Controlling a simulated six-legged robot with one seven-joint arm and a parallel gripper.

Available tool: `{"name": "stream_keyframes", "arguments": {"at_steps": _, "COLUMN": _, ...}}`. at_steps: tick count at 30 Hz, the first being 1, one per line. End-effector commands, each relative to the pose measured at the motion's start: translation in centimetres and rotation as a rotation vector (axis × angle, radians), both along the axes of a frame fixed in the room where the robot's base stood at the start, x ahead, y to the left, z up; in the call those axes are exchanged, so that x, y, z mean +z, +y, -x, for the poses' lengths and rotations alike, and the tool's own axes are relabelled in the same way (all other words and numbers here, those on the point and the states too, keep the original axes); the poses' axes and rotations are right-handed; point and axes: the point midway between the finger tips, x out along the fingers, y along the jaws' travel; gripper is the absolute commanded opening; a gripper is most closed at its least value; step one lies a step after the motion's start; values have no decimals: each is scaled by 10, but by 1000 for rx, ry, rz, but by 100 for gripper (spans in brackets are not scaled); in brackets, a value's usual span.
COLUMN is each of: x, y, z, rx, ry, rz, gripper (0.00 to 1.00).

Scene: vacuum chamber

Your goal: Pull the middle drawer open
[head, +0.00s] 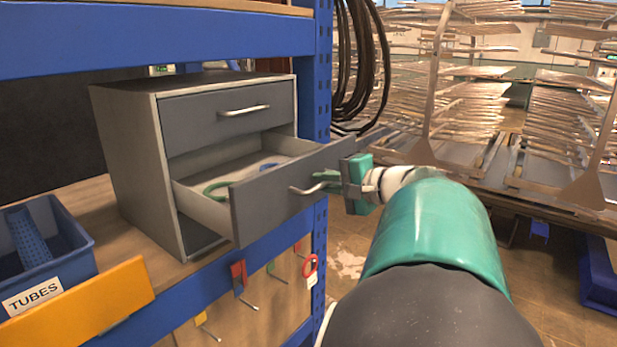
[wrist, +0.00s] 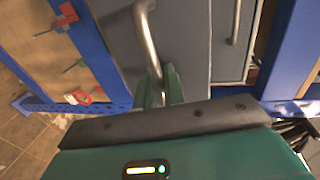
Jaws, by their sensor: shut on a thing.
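A small grey drawer cabinet (head: 140,160) stands on the wooden shelf in the head view. Its upper drawer (head: 200,118) is closed. The drawer below it (head: 260,205) is pulled well out, with its front clear of the cabinet, and a green ring-like item and a blue item lie inside. My gripper (head: 343,180) is shut on the bar handle (head: 303,189) at that drawer's front, near the handle's right end. The wrist view shows the green fingers (wrist: 161,88) around the metal handle (wrist: 147,40). The cabinet's lowest part is mostly hidden behind the open drawer.
A blue bin labelled TUBES (head: 60,240) and an orange strip (head: 85,305) are at the left. A blue rack post (head: 318,100) stands right of the cabinet. Tools hang on hooks below the shelf. Racks of stacked trays (head: 455,110) fill the back right.

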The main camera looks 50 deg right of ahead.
Motion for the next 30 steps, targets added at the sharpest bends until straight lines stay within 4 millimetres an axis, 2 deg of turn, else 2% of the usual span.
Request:
{"name": "stream_keyframes", "arguments": {"at_steps": 4, "x": 2, "y": -2, "z": 9, "rx": -7, "ry": -4, "rz": 3, "gripper": 0}}
{"name": "stream_keyframes", "arguments": {"at_steps": 15, "x": 2, "y": -3, "z": 11, "rx": -8, "ry": -4, "rz": 4, "gripper": 0}}
{"name": "stream_keyframes", "arguments": {"at_steps": 16, "x": 2, "y": -3, "z": 11, "rx": -8, "ry": -4, "rz": 4, "gripper": 16}}
{"name": "stream_keyframes", "arguments": {"at_steps": 18, "x": 2, "y": -3, "z": 10, "rx": -7, "ry": -3, "rz": 4, "gripper": 28}}
{"name": "stream_keyframes", "arguments": {"at_steps": 26, "x": 1, "y": -1, "z": 10, "rx": -4, "ry": -2, "rz": 2, "gripper": 28}}
{"name": "stream_keyframes", "arguments": {"at_steps": 30, "x": 3, "y": -2, "z": 18, "rx": -5, "ry": -3, "rz": 2, "gripper": 28}}
